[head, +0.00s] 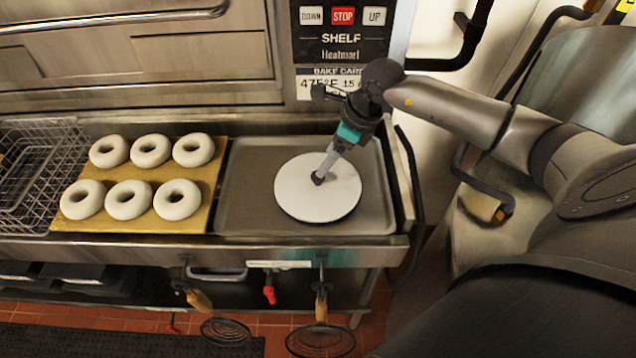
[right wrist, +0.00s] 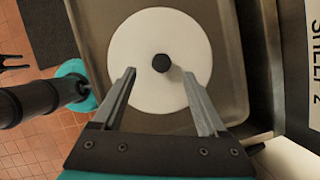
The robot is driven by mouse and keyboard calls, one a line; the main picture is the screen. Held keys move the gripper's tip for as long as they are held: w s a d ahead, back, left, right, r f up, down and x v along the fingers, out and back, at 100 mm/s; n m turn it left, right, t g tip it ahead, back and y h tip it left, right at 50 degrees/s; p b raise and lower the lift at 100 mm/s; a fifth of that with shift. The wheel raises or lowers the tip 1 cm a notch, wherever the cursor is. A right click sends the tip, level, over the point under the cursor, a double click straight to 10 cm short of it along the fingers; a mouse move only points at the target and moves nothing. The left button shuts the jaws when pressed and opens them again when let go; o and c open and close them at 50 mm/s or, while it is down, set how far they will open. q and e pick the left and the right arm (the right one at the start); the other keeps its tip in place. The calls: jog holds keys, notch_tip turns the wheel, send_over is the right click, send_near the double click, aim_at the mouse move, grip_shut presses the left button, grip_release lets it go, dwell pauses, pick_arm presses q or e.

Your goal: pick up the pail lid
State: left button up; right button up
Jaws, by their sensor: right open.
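The pail lid (head: 338,199) is a flat white disc lying on a grey metal tray (head: 250,215) on the counter. In the right wrist view the lid (right wrist: 130,75) has a small black knob (right wrist: 161,63) at its centre. My right gripper (head: 322,175) reaches down over the lid, and its fingers hide part of it in the head view. In the right wrist view my right gripper (right wrist: 160,75) is open, with one finger on each side below the knob and nothing between them. I cannot tell whether the fingertips touch the lid. My left gripper is not identifiable in the head view.
A wooden board (head: 140,218) with several pale bagels (head: 128,199) lies left of the tray. A wire basket (head: 38,170) stands at the far left. Strainers (head: 320,340) hang below the counter's front edge. A panel with buttons (head: 343,17) rises behind the tray.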

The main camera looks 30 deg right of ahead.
aim_at(318, 181)
jog(key=shift+d+x, duration=0.1)
jog(key=shift+x, duration=1.55)
jog(key=shift+d+x, duration=0.15)
jog(key=shift+x, duration=1.5)
grip_shut()
